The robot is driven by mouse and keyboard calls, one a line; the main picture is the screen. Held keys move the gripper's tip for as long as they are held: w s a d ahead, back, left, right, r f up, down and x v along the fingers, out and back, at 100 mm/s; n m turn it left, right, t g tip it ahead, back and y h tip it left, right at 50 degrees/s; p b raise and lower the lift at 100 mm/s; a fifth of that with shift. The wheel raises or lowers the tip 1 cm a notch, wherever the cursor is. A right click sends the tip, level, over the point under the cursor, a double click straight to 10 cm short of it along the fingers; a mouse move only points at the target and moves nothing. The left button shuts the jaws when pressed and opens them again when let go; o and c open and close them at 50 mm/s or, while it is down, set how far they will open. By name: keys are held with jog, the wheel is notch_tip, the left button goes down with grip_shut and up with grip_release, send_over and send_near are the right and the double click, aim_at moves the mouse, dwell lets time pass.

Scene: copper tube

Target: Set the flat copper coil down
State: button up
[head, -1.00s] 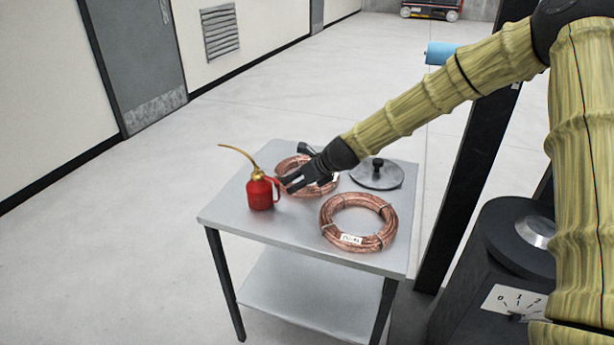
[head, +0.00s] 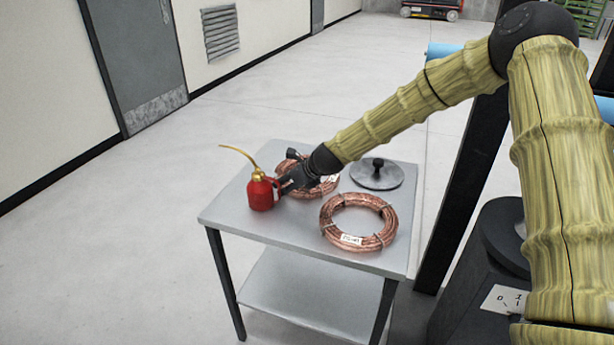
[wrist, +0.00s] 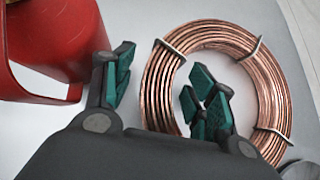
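A copper coil (head: 328,185) lies on the grey table (head: 235,213), partly hidden by my gripper in the head view. In the wrist view the coil (wrist: 270,90) shows as a banded ring. My gripper (wrist: 160,88) is open with its green-padded fingers apart. One finger is outside the coil's left side and the other is over its central hole. A gap shows between the left finger and the copper. In the head view my gripper (head: 285,186) is low, between the coil and a red oil can. A second copper coil (head: 376,240) with a white label lies nearer the front.
The red oil can (head: 260,194) stands close to my gripper's left finger; its red body (wrist: 55,35) fills the upper left of the wrist view. A round grey lid with a knob (head: 377,175) lies at the table's back right. The front left tabletop is clear.

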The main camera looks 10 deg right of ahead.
grip_shut()
